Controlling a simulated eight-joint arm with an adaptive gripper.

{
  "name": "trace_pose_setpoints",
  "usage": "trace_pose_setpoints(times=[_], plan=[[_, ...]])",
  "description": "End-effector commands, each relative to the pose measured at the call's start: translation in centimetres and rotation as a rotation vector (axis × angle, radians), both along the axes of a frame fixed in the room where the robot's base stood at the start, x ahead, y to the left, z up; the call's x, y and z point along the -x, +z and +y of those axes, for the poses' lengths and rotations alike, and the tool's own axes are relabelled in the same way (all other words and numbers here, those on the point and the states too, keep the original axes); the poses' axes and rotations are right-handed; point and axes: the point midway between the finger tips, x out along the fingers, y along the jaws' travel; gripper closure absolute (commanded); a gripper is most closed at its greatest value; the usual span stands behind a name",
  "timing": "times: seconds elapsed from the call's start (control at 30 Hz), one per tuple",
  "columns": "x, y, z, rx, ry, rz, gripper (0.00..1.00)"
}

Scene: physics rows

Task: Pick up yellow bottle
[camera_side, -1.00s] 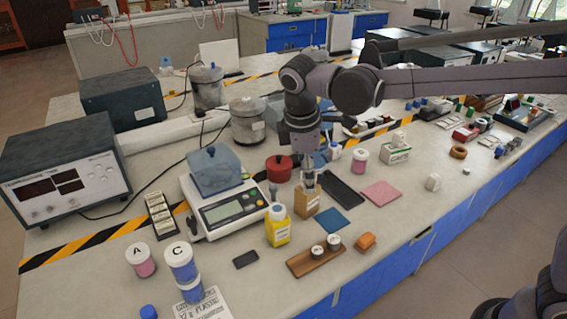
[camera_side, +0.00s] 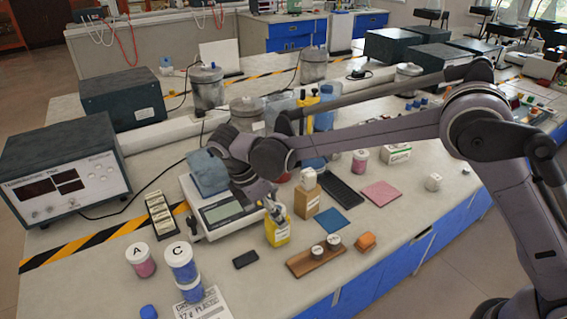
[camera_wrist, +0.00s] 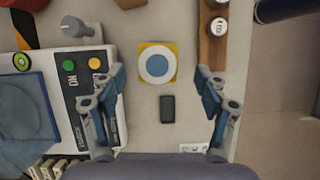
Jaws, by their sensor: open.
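The yellow bottle (camera_side: 278,236) stands upright on the bench, in front of the digital scale, with its top partly hidden behind my gripper (camera_side: 276,208) in the side view. In the wrist view the yellow bottle (camera_wrist: 173,51) is seen from above, its round white lid with a blue-grey centre. My gripper (camera_wrist: 160,76) is open, its two fingers spread wide left and right, with the bottle ahead in the gap between them. Nothing is held.
The scale (camera_side: 222,211) with a blue block (camera_side: 207,173) stands close behind left. A wooden holder (camera_side: 303,265) with small jars and a small black object (camera_side: 245,259) lie in front. Labelled jars stand left.

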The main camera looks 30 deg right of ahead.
Motion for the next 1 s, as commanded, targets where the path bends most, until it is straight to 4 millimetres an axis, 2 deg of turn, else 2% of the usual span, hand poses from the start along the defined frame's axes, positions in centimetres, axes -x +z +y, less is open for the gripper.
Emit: trace_pose_setpoints(times=[0.17, 0.5, 0.83, 1.0], plan=[[0.0, -1.0, -0.3, 0.0, -0.001, 0.0, 0.26], [-0.2, -5.1, -1.5, 0.0, -0.002, -0.001, 0.26], [-0.2, -5.6, -1.7, -0.001, -0.001, 0.0, 0.26], [-0.2, -5.6, -1.7, -0.001, -0.001, 0.0, 0.76]])
